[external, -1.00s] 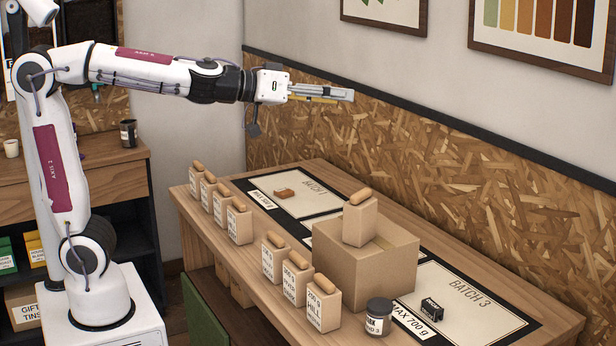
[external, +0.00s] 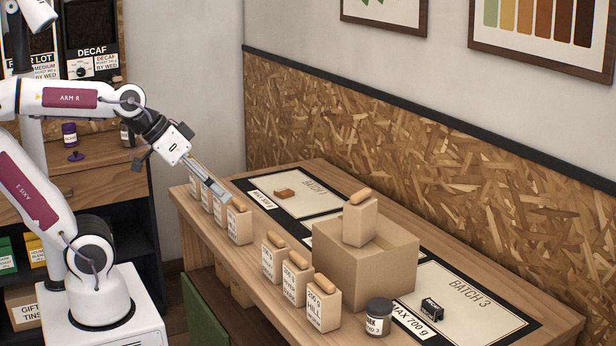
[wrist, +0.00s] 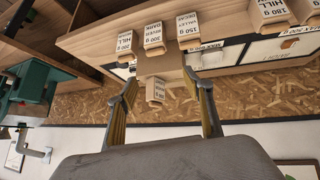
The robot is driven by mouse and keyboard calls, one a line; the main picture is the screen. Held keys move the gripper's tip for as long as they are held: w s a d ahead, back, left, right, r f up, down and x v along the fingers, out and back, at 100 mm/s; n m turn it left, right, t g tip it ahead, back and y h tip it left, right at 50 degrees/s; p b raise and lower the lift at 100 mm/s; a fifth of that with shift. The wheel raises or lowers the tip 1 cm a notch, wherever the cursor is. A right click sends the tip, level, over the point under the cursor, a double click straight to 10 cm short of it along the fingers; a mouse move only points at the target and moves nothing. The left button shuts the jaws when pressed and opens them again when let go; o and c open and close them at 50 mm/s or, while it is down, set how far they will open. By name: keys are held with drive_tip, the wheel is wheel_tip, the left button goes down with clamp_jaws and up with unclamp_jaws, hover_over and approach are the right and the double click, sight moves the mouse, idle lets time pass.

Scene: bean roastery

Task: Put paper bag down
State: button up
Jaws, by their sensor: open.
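A tan paper bag with a rolled top (external: 360,222) stands upright on top of a cardboard box (external: 350,265) on the table. It also shows in the wrist view (wrist: 156,90), seen between my fingers but well beyond them. My gripper (external: 221,194) is open and empty, tilted down above the left end of the table, close to the row of labelled bags there. More labelled paper bags stand along the front edge, such as a bag (external: 239,224) near my fingertips and a 200 g Hill bag (external: 323,303). Whether my fingers touch any bag is unclear.
A dark jar (external: 378,316) stands at the front. A green chair (external: 215,320) is before the table.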

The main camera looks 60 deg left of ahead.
drive_tip(key=s+a+f+n+g+y, duration=0.1)
drive_tip(key=s+a+f+g+y, duration=0.1)
drive_tip(key=s+a+f, duration=0.3)
drive_tip(key=shift+s+a, duration=0.65)
drive_tip(key=shift+s, duration=0.3)
drive_tip(key=shift+o, duration=0.5)
drive_tip(key=shift+w, duration=0.1)
